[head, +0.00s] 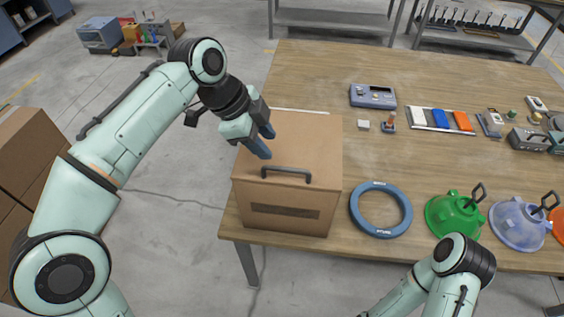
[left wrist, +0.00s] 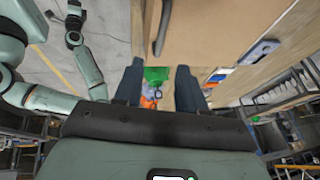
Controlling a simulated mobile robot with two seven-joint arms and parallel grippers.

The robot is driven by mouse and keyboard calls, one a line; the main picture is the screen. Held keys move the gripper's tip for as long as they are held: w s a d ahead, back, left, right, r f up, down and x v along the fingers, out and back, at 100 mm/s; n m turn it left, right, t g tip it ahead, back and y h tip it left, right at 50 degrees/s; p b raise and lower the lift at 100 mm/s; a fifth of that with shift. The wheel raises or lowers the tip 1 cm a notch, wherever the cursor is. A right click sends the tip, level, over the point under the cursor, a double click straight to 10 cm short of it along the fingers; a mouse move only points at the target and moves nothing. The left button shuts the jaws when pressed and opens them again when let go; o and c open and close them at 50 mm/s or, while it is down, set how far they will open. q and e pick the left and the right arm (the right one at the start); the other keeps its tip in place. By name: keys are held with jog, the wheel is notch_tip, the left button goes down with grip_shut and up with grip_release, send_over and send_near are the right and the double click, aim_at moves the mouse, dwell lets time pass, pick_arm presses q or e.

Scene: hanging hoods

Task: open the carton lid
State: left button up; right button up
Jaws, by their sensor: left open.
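The carton (head: 275,212) is a brown box near the table's front left edge. Its lid (head: 315,135) lies flat and looks closed, with a dark bar handle (head: 286,175) near the front edge. My left gripper (head: 262,142) is open and empty above the left part of the lid, behind the handle and apart from it. In the left wrist view, the two fingers of my left gripper (left wrist: 158,86) stand spread, with the lid (left wrist: 225,30) and the handle (left wrist: 162,28) beyond them. Only part of my right arm shows at the bottom of the head view; its gripper is not visible.
A blue ring (head: 381,209) lies right of the carton. A green hood (head: 455,215) and a pale blue hood (head: 517,224) stand along the front edge. A blue-grey device (head: 373,96) and a tray of coloured pieces (head: 442,120) lie farther back. The table's back left is clear.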

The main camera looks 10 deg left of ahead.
aim_at(287, 168)
pick_arm(q)
jog(key=b+x, duration=0.1)
jog(key=x, duration=0.9)
jog(key=shift+f, duration=0.25)
pick_arm(e)
jog(key=shift+s+f, duration=0.35)
jog(key=shift+f, duration=0.2)
jog(key=shift+s+f, duration=0.3)
jog(key=shift+f, duration=0.2)
pick_arm(q)
grip_shut()
